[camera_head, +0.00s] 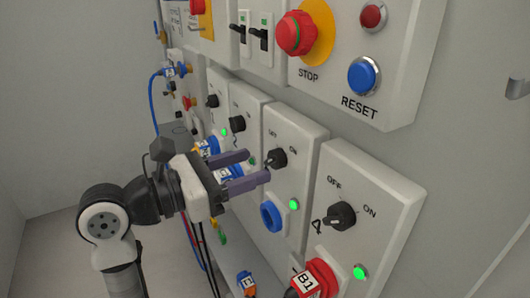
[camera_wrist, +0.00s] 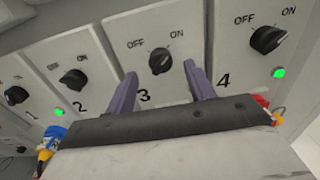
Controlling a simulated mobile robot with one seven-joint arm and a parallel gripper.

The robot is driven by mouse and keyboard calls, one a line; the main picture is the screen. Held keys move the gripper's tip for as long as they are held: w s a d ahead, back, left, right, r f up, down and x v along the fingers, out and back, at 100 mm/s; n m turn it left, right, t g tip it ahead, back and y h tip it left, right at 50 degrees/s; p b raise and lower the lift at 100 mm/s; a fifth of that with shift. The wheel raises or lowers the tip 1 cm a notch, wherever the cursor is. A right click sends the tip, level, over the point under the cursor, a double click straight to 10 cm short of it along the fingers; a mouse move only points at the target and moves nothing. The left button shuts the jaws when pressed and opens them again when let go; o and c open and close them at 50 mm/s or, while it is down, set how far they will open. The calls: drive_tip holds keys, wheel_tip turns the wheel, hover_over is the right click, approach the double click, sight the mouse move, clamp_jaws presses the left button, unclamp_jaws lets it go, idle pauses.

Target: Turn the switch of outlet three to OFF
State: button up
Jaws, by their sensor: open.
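The outlet three switch is a black rotary knob (camera_head: 277,158) on a pale panel, with OFF at upper left and ON at upper right. In the wrist view the knob (camera_wrist: 160,61) sits above the number 3, framed between my fingers. Its exact pointer direction is hard to tell. A green lamp (camera_head: 294,204) below it is lit. My gripper (camera_head: 259,165) is open, its two purple fingers pointing at the panel close to the knob. It also shows in the wrist view (camera_wrist: 160,70), with nothing held. I cannot tell whether the fingertips touch the knob or panel.
Outlet four's knob (camera_head: 341,216) and red plug (camera_head: 322,279) are to the right. Outlet two's knob (camera_head: 237,124) is to the left. A blue socket (camera_head: 272,215) sits below knob three. A red STOP button (camera_head: 296,33) and blue RESET button (camera_head: 364,76) are above. Cables hang below.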

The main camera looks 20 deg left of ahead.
sight(268, 161)
drive_tip(key=shift+p+x, duration=0.4)
drive_tip(key=shift+x, duration=1.65)
drive_tip(key=shift+c, duration=0.4)
drive_tip(key=c, duration=0.9)
